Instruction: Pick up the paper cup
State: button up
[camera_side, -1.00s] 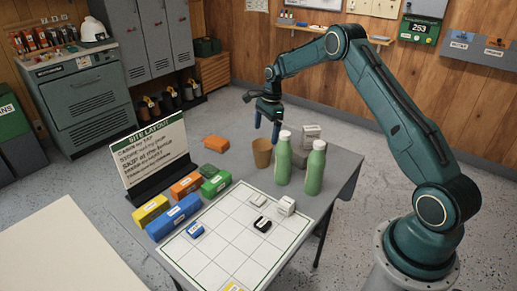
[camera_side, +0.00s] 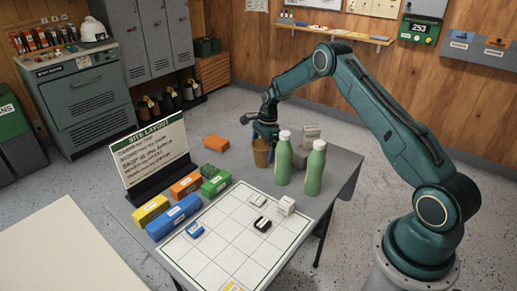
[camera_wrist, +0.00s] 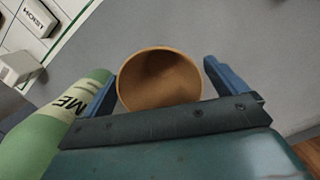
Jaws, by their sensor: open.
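The paper cup (camera_side: 261,153) is brown and stands upright on the grey table, left of two green bottles. In the wrist view the cup (camera_wrist: 160,80) shows its open round rim and its empty, shaded inside. My gripper (camera_wrist: 158,85) is open, with one blue finger on each side of the cup. A small gap shows between the right finger and the cup; the left finger is very close to the rim, and I cannot tell whether it touches. In the side view my gripper (camera_side: 266,135) is low behind the cup, which partly hides its fingers.
A green bottle (camera_wrist: 60,125) stands close beside the left finger; the two bottles (camera_side: 284,158) (camera_side: 315,168) are right of the cup. Coloured blocks (camera_side: 186,185) and a sign (camera_side: 155,150) are at left. A gridded sheet (camera_side: 230,235) lies in front.

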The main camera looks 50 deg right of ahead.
jog(key=shift+w+a+f, duration=0.1)
jog(key=shift+a+f, duration=0.05)
jog(key=shift+f, duration=1.05)
jog(key=c, duration=1.1)
jog(key=shift+o, duration=0.2)
